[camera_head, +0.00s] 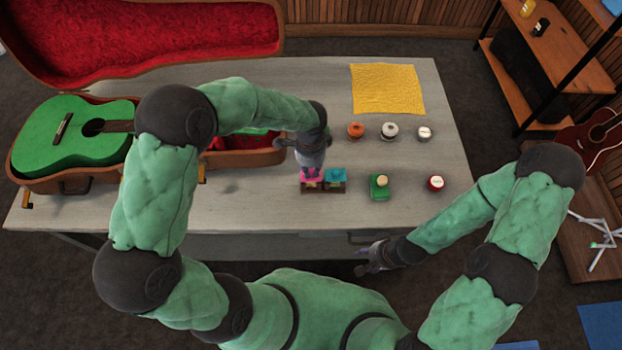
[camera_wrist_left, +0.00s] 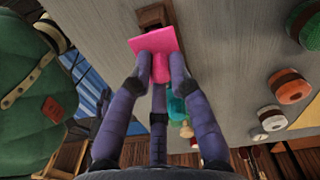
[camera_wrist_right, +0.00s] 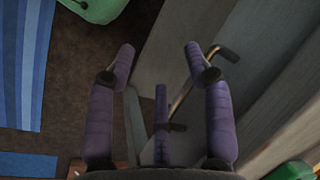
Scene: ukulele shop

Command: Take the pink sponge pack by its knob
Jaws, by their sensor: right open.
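The pink sponge pack (camera_head: 312,183) sits at the left end of a small wooden holder (camera_head: 338,188) near the table's front. In the left wrist view its flat pink top (camera_wrist_left: 145,42) and upright pink knob (camera_wrist_left: 160,70) show. My left gripper (camera_head: 309,172) points down over the pack. Its fingers (camera_wrist_left: 160,66) are drawn in on both sides of the knob and appear to touch it. The pack still appears to be at the holder. My right gripper (camera_head: 366,263) is open and empty (camera_wrist_right: 160,65), low in front of the table.
A teal pack (camera_head: 336,175) stands close right of the pink one. A yellow cloth (camera_head: 387,89) lies behind. An open case with a green guitar (camera_head: 70,138) fills the left.

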